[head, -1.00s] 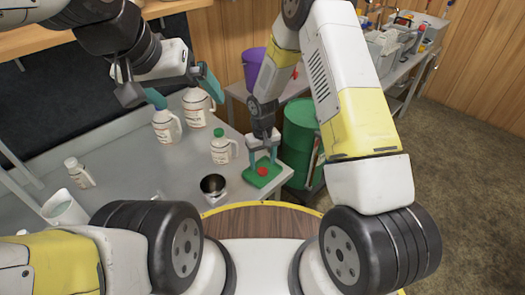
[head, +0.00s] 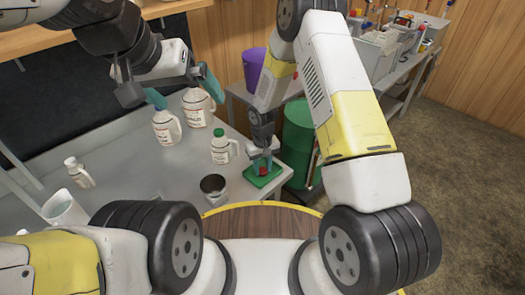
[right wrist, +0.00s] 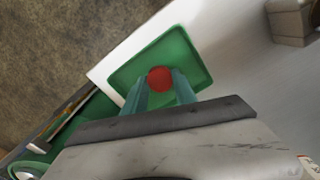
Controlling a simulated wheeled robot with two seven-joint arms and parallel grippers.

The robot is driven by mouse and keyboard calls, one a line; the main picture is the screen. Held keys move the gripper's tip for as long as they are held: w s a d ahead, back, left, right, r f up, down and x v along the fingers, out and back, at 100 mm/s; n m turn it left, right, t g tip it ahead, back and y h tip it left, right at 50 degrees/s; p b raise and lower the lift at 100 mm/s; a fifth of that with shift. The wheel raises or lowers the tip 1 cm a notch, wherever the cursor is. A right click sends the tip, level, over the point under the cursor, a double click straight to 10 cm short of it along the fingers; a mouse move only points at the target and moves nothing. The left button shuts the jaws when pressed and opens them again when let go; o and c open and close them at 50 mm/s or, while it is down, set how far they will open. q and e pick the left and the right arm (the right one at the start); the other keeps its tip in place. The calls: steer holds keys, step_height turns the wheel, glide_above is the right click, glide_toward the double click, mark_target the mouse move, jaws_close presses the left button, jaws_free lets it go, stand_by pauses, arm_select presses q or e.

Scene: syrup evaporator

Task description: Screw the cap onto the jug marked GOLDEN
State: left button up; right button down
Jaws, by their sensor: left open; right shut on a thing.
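A red cap (head: 262,171) is at the green tray (head: 250,178) near the table's right edge. My right gripper (head: 262,165) points down into the tray and is shut on the cap; the right wrist view shows the red cap (right wrist: 160,79) between its teal fingers. My left gripper (head: 182,90) is open and empty, above the back of the table. White jugs stand below and behind it: a front one (head: 166,128) and a back one (head: 198,108). A third jug (head: 222,147) has a green top. Labels are too small to read, so I cannot tell which is GOLDEN.
A dark metal bowl (head: 214,186) stands near the table's front edge. A small white bottle (head: 79,172) and a pale container (head: 64,208) are at the left. A green drum (head: 298,140) stands beyond the table's right edge. The table's middle is clear.

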mark_target(263, 170)
step_height(263, 170, up, 10)
stand_by(0.6)
steer(key=shift+d, duration=0.1)
steer(key=s+d+r+m, duration=0.1)
steer(key=d+r+m, duration=0.1)
steer(key=d, duration=0.5)
steer(key=s+d+r+m, duration=0.1)
steer(key=d+r, duration=0.3)
steer(key=d, duration=0.4)
steer(key=shift+s+m, duration=0.2)
steer(key=shift+m, duration=0.6)
